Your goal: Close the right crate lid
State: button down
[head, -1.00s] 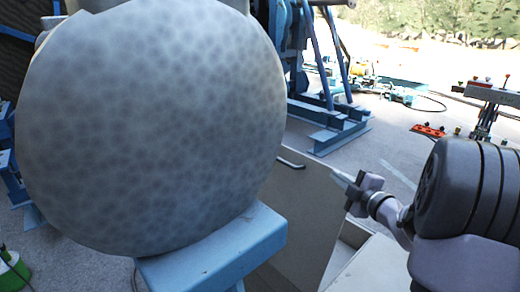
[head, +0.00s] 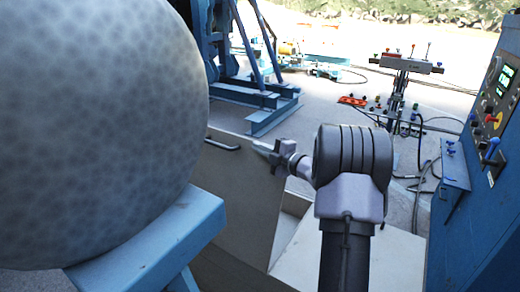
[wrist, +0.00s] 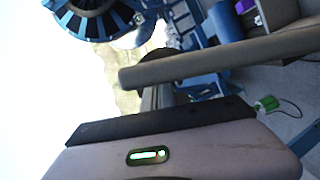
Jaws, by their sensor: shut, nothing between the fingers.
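A beige-grey panel with a dark handle (head: 222,144) at its top edge, which looks like the right crate lid (head: 240,190), stands raised and tilted in the head view. The pale crate (head: 309,250) shows at its lower right, partly behind my arm. My gripper (head: 257,148) is shut and empty. In the picture it lies just right of the handle, close to the panel's upper right edge; I cannot tell whether they touch. In the wrist view, part of my wrist with a green light fills the bottom, and a brownish bar (wrist: 220,58) crosses above it.
A large mottled grey rounded body (head: 95,120) on a blue support (head: 150,240) blocks the left. A blue control cabinet (head: 480,180) stands at right. A blue steel frame (head: 255,95) and a valve stand (head: 405,67) stand behind.

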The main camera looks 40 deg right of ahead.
dwell(0.3)
jog(key=w+d+f+m, duration=0.1)
jog(key=w+d+f, duration=0.2)
jog(key=d, duration=0.5)
jog(key=w+d+f+m, duration=0.1)
jog(key=w+d+f, duration=0.2)
jog(key=d, duration=0.6)
notch_tip(320, 180, down, 2)
jog(key=shift+f+m+g+b, duration=0.1)
jog(key=shift+m+g+b, duration=0.2)
jog(key=shift+g+b, duration=0.1)
